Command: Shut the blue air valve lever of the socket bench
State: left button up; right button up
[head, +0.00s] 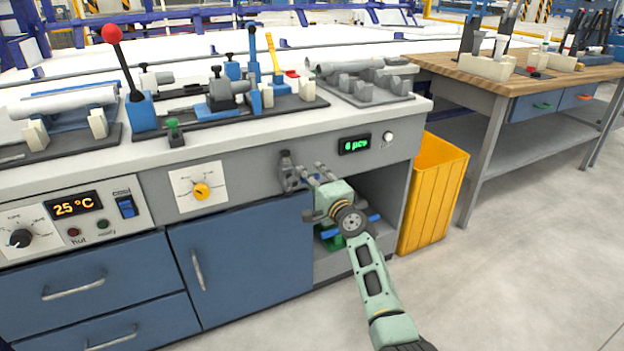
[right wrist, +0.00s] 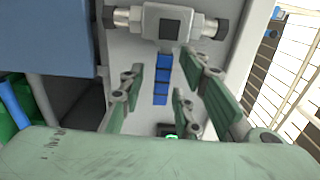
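The blue air valve lever (right wrist: 161,80) shows in the right wrist view. It runs down the picture from the grey valve body (right wrist: 168,22), at about a right angle to the valve's pipe ends. My right gripper (right wrist: 167,80) is open, with its green-padded fingers on either side of the lever; I cannot tell whether they touch it. In the head view my right gripper (head: 303,175) is at the grey front panel of the socket bench (head: 240,165), and the valve (head: 288,170) is just beyond its fingers. The lever is not clearly visible there. My left gripper is not in view.
A blue cabinet door (head: 245,245) lies below. A yellow bin (head: 432,195) stands right of the open shelf. The floor at right is clear.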

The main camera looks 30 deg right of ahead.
jog(key=s, duration=1.2)
jog(key=shift+a, duration=0.1)
